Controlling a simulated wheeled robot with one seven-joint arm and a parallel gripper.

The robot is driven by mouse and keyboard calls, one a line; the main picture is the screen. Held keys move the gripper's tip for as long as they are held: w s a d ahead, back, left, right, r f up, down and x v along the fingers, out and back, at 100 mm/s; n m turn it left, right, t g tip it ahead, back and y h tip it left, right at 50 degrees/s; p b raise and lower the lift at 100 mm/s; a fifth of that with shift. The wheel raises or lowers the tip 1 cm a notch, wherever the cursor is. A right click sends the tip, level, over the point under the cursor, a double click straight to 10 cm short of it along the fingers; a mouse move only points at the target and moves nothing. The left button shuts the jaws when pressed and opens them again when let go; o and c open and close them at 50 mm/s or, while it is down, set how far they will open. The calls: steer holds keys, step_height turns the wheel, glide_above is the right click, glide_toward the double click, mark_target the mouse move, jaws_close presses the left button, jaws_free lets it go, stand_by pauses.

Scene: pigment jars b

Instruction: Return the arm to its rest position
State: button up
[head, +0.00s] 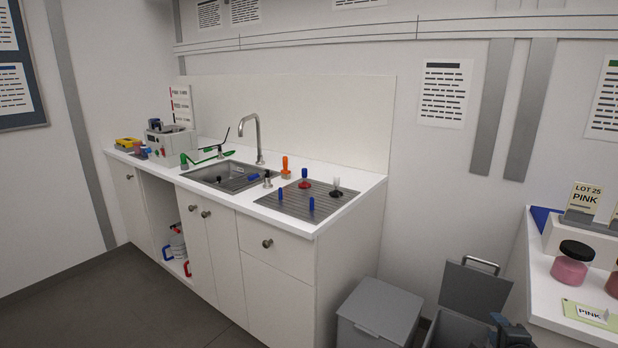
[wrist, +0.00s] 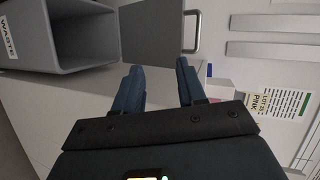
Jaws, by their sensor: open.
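My gripper (wrist: 158,66) is open in the wrist view, its two blue fingers apart with nothing between them. In the head view only a dark part of my gripper (head: 511,333) shows at the bottom edge, beside the open grey bin (head: 452,331). In the wrist view that bin, labelled WASTE (wrist: 75,50), lies at the upper left. Its raised lid (wrist: 152,35) is just beyond the fingertips. The rest of my arm is out of view.
A closed grey bin (head: 374,315) stands left of the open one. On the right, a white table (head: 537,268) holds a pink jar (head: 571,266) and a LOT 25 PINK sign (head: 584,198). A sink counter (head: 349,206) runs along the wall. The floor (head: 110,305) at left is clear.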

steer(key=s+a+f+n, duration=0.1)
steer(key=s+f+n, duration=0.2)
steer(key=s, duration=0.5)
steer(key=s+a+f+n, duration=0.2)
steer(key=s+f, duration=0.1)
steer(key=s, duration=0.6)
steer(key=s+a+r+n, duration=0.1)
steer(key=s+a+n, duration=0.2)
steer(key=s, duration=0.5)
steer(key=s+a+r+n, duration=0.1)
steer(key=s+a+n, duration=0.2)
steer(key=s, duration=0.5)
steer(key=s+a+r+n+y, duration=0.1)
steer(key=s+a+r+n, duration=0.3)
steer(key=s+a+r, duration=0.3)
steer(key=s+a+r+n+t+y+b, duration=0.1)
steer(key=s+a+r+n, duration=0.4)
steer(key=s+r, duration=0.8)
steer(key=shift+s+a+y, duration=0.7)
steer(key=shift+a+y, duration=0.1)
steer(key=shift+a, duration=0.35)
